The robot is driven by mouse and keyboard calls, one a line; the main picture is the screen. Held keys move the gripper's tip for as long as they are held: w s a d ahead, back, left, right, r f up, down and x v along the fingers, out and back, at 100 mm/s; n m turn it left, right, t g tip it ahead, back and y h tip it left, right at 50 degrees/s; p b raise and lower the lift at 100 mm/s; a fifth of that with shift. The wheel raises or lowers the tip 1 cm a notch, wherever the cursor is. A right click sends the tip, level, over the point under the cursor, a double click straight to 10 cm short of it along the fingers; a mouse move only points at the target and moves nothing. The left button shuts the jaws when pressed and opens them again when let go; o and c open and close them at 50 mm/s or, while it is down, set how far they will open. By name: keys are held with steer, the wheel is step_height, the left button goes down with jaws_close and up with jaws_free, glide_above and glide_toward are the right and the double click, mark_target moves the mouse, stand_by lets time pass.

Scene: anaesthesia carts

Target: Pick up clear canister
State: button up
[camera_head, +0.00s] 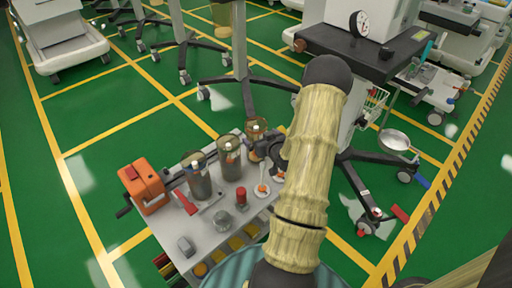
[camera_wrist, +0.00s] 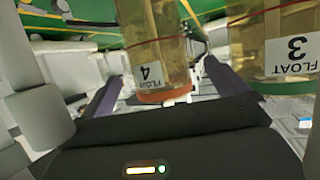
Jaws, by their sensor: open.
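Several clear, yellowish canisters are in view. In the head view, three stand in a row on a grey cart top (camera_head: 215,235): a left one (camera_head: 199,178), a middle one (camera_head: 230,158) and a right one (camera_head: 256,129). My gripper (camera_head: 268,146) is low beside the right canister, and my arm hides part of the cart. In the wrist view, the canister labelled FLOAT 4 (camera_wrist: 152,40), with an orange base ring, stands between my open fingers (camera_wrist: 160,92). Contact cannot be told. The canister labelled FLOAT 3 (camera_wrist: 272,45) stands just right of the right finger.
An orange box (camera_head: 145,187) sits on the cart's left end. A red-capped item (camera_head: 242,197), a grey knob (camera_head: 222,218) and a small grey block (camera_head: 186,246) lie in front of the canisters. Wheeled stands are behind; green floor is open at left.

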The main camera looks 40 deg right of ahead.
steer(key=shift+w+f+b, duration=0.3)
steer(key=shift+w+b, duration=0.05)
steer(key=shift+w, duration=0.05)
steer(key=b+x, duration=0.1)
steer(key=x, duration=0.3)
steer(key=shift+w+d+b, duration=0.1)
steer(key=shift+d+b, duration=0.15)
steer(key=shift+b, duration=0.1)
steer(key=shift+r, duration=0.1)
steer(key=c, duration=1.6)
